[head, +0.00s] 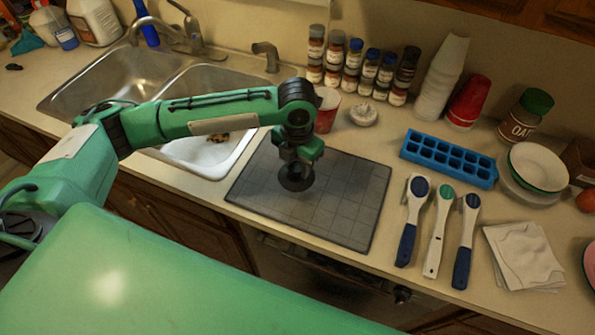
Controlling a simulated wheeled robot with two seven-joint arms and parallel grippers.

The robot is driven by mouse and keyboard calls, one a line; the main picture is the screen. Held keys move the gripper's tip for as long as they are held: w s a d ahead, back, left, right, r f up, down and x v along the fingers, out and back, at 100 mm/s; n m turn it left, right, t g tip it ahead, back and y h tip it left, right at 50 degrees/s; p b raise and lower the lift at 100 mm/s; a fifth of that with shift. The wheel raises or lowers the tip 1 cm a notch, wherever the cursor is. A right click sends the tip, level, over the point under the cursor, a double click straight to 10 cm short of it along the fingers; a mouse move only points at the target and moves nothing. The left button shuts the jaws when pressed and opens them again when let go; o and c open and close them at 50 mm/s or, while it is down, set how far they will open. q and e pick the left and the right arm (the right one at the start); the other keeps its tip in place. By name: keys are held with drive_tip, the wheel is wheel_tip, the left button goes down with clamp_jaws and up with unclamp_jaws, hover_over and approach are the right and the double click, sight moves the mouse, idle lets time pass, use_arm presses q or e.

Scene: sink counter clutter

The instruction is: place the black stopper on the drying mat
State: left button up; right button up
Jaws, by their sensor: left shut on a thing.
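The drying mat (345,205) is a dark grey, gridded rectangle lying flat on the counter, right of the sink. My left gripper (297,170) points down over the left part of the mat. It is shut on a dark round thing, which looks like the black stopper (296,180). The fingertips are mostly hidden by the wrist. I cannot tell whether the stopper touches the mat or is just above it. My right gripper is not in view.
The double sink (185,85) is left of the mat. A red cup (326,108), spice jars (352,68) and a small white dish (363,115) stand behind it. A blue ice tray (449,158) and three long-handled tools (438,230) lie to its right. Most of the mat is bare.

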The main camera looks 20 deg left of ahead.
sight(297, 174)
use_arm(q)
wheel_tip(297, 174, down, 4)
drive_tip(key=shift+f+p, duration=0.1)
drive_tip(key=shift+p, duration=0.3)
drive_tip(key=shift+f, duration=0.1)
drive_tip(key=o, duration=1)
drive_tip(key=shift+c, duration=0.2)
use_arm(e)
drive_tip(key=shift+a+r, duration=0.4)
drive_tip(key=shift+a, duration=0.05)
use_arm(q)
drive_tip(key=shift+r, duration=0.2)
wheel_tip(297, 174, up, 10)
drive_tip(key=b, duration=0.2)
drive_tip(key=shift+r+b, duration=0.25)
drive_tip(key=shift+b, duration=0.15)
drive_tip(key=shift+r, duration=0.7)
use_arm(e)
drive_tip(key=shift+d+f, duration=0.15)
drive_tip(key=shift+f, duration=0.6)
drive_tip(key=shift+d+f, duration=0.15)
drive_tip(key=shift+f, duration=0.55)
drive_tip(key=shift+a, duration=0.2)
